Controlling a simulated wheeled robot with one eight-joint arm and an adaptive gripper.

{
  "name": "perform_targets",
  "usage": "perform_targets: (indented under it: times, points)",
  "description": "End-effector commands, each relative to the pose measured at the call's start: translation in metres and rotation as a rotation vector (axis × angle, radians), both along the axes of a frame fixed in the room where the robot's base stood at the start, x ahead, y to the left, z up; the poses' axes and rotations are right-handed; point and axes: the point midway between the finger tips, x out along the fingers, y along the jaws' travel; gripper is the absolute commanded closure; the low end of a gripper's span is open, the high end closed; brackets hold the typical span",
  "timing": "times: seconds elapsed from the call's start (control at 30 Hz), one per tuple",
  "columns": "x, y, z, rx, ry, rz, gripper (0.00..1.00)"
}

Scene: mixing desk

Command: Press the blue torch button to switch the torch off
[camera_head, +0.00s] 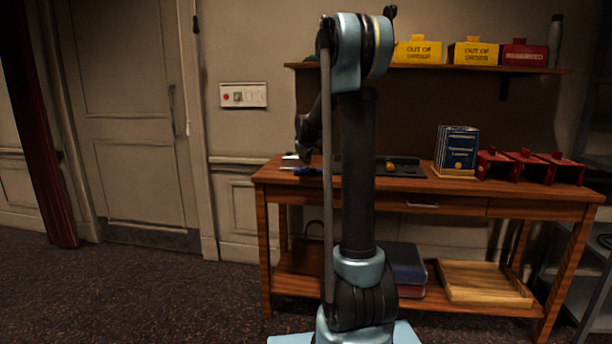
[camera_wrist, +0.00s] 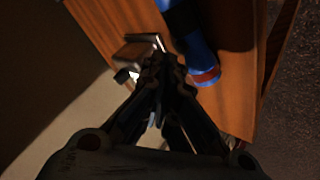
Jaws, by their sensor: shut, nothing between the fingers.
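A blue torch (camera_wrist: 193,38) lies on the wooden desk in the wrist view, with a reddish band near its lower end. In the head view my gripper (camera_head: 303,153) is dark and partly hidden by my arm, above the desk's left end. I cannot make out the torch button or whether the torch is lit.
A brown and metallic block (camera_wrist: 138,50) sits beside my fingertips. The desk (camera_head: 460,201) also bears a black panel (camera_head: 408,171), a stack of blue booklets (camera_head: 457,148) and red holders (camera_head: 525,167). A shelf with yellow boxes (camera_head: 418,51) hangs above.

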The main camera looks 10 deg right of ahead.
Motion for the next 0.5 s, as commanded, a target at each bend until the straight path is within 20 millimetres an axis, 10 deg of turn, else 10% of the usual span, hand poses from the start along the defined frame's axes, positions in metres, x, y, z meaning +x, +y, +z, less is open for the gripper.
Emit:
perform_targets:
  times: [0.5]
  points:
    - [0.000,0.000,0.028,0.000,0.000,0.000,1.00]
